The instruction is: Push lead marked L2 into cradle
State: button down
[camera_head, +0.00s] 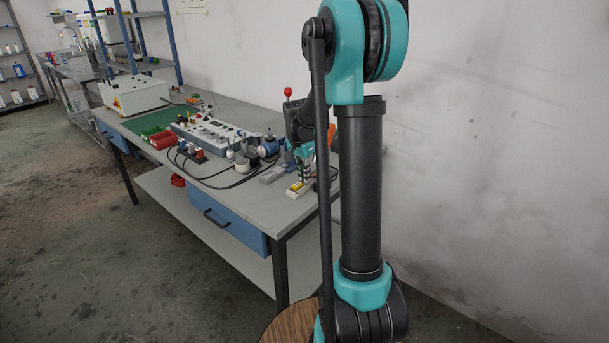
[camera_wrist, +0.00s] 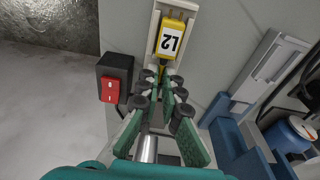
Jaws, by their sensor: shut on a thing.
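The lead marked L2 (camera_wrist: 172,40) is a yellow plug with a white label, at the top middle of the wrist view. It lies over a pale cradle (camera_wrist: 153,33), whose walls show beside and behind it. I cannot tell how deep it sits. My gripper (camera_wrist: 168,78) has its green fingers close together at the lead's near end and is shut on it; the fingertips hide that part. In the head view the yellow lead (camera_head: 296,187) shows small near the table's right end, with my gripper (camera_head: 304,176) just above it, partly hidden by my arm.
A black box with a red rocker switch (camera_wrist: 111,87) stands left of the fingers. A grey and blue fixture (camera_wrist: 262,72) stands to the right. A long control panel (camera_head: 210,132), loose black cables and bins (camera_head: 163,139) lie farther along the table (camera_head: 262,206).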

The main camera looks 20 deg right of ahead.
jog(key=shift+f, duration=0.1)
jog(key=c, duration=1.6)
grip_release()
jog(key=shift+c, duration=0.2)
notch_tip(320, 180, up, 12)
jog(key=s+a, duration=0.1)
jog(key=a, duration=0.1)
jog(key=s+f+n+t, duration=0.1)
jog(key=s+f+n, duration=0.2)
jog(key=s, duration=0.6)
jog(key=s+a+f+n+t+y, duration=0.1)
jog(key=s+f+n, duration=0.3)
jog(key=s+f, duration=0.4)
jog(key=s+a+f+n+t, duration=0.1)
jog(key=s+f+n, duration=0.2)
jog(key=s, duration=0.6)
notch_tip(320, 180, down, 2)
jog(key=shift+s+f+n, duration=0.25)
jog(key=shift+s+n, duration=0.15)
